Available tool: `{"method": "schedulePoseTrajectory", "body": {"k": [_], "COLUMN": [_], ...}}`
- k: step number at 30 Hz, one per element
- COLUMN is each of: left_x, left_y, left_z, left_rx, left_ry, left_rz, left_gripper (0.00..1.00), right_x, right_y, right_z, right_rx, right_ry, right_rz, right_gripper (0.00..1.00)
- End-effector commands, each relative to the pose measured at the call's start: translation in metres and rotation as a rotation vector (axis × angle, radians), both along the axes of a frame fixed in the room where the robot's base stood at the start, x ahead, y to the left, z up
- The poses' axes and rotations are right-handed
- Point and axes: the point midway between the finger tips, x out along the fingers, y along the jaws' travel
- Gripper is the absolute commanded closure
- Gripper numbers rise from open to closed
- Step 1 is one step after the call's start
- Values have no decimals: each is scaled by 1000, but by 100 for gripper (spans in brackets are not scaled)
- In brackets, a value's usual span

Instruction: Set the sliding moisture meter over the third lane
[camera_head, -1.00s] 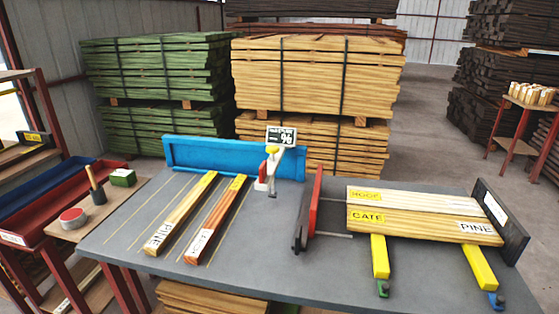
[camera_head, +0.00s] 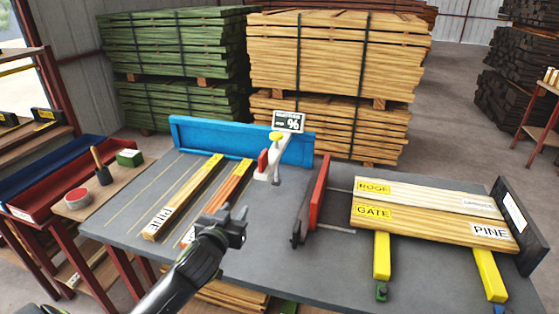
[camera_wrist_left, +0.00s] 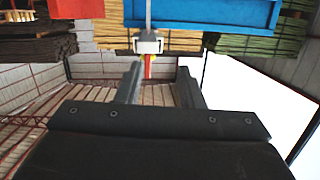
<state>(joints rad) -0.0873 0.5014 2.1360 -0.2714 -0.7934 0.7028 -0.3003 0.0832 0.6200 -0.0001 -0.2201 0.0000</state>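The moisture meter (camera_head: 275,158), with a yellow knob, pale arm, red part and a "%" sign (camera_head: 289,122), stands at the blue fence (camera_head: 215,140), right of the reddish strip. It also shows in the left wrist view (camera_wrist_left: 148,46), apparently upside down. Thin yellow lines mark lanes on the grey table (camera_head: 140,195). A pale PINE strip (camera_head: 185,197) and a reddish strip (camera_head: 230,188) lie along them. My left gripper (camera_head: 240,222) is in front of the meter, over the reddish strip's near end, which it partly hides. In the wrist view its fingers (camera_wrist_left: 159,70) are apart and empty.
A red upright plate (camera_head: 319,192) stands right of the meter. Further right, ROOF and GATE boards (camera_head: 430,210) rest on yellow bars against a black end plate (camera_head: 515,220). A side shelf (camera_head: 110,185) at left holds a tin, a brush pot and a green block.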

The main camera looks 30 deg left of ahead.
Motion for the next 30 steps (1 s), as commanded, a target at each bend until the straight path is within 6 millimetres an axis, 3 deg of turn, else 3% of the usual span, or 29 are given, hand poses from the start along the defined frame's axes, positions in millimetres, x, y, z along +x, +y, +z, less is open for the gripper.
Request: {"method": "schedulePoseTrajectory", "body": {"k": [1,3,6,11,30], "left_x": [10,17,22,36,135], "left_y": [-1,-3,-4,-1,23], "left_z": [25,46,60,61,60], "left_rx": [6,4,1,-2,-3], "left_ry": [-69,-134,-174,-179,-175], "left_rz": [-19,-40,-54,-54,-54], "left_gripper": [65,65,65,65,65], "right_x": [0,1,1,1,1], "right_y": [-1,0,0,0,6], "right_z": [0,1,1,4,20], "right_rx": [-1,-1,0,0,7], "right_ry": [0,-1,-1,-1,-1], "right_rz": [0,0,0,0,-2], "right_gripper": [64,64,64,64,64]}}
